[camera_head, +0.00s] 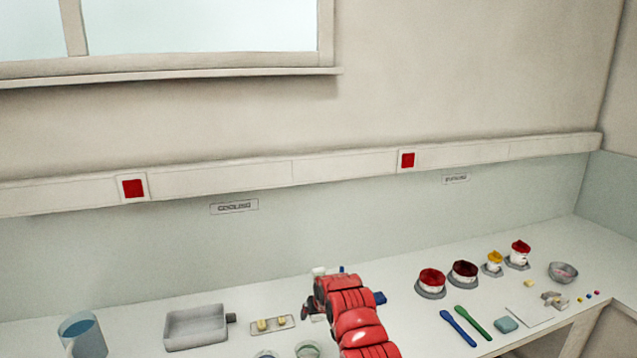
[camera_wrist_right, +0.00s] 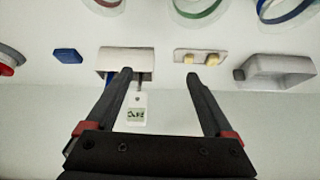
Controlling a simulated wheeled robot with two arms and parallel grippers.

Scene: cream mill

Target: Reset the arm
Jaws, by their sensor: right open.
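My right arm (camera_head: 352,310), red and segmented, reaches over the white counter from the bottom middle of the head view. Its dark gripper (camera_head: 307,309) is only partly seen there. In the right wrist view, my right gripper (camera_wrist_right: 158,76) has its two black fingers spread wide, with nothing held between them. A white block (camera_wrist_right: 126,60) lies beyond the left finger, which overlaps it in the picture. A small labelled tag (camera_wrist_right: 136,112) shows between the fingers. I cannot tell whether the fingers touch anything. My left gripper is not in view.
A grey tray (camera_head: 195,327), a small plate with yellow pieces (camera_head: 283,330) and a blue beaker (camera_head: 84,338) stand left of my arm. Several pots, including a red one (camera_head: 431,279), a blue tool (camera_head: 458,328) and a green tool (camera_head: 473,322) lie right.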

